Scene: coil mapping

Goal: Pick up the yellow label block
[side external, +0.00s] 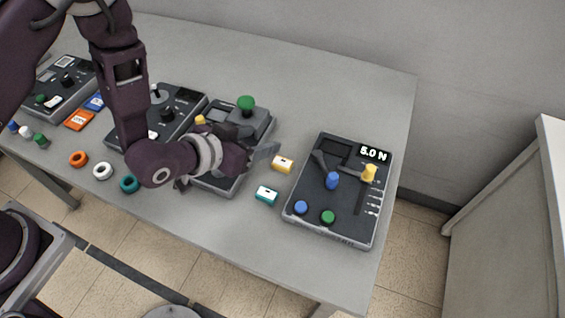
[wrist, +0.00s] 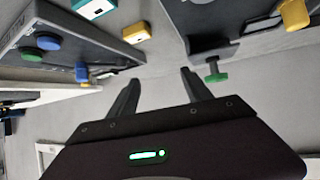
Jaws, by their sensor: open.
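The yellow label block (side external: 283,164) lies on the grey table between two dark consoles, with a pale label on top. It also shows in the wrist view (wrist: 136,32), ahead of the fingers and a little left of the gap between them. My gripper (side external: 264,154) is just left of the block in the side view, low over the middle console. In the wrist view my gripper (wrist: 160,82) has its two fingers apart, with nothing between them. Part of the gripper is hidden by my wrist in the side view.
A teal label block (side external: 266,195) lies close in front of the yellow one. The right console (side external: 335,190) has blue, green and yellow knobs and a "5.0 N" display. The middle console (side external: 225,182) has a tall green knob (side external: 246,103). Coloured rings (side external: 103,171) lie left.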

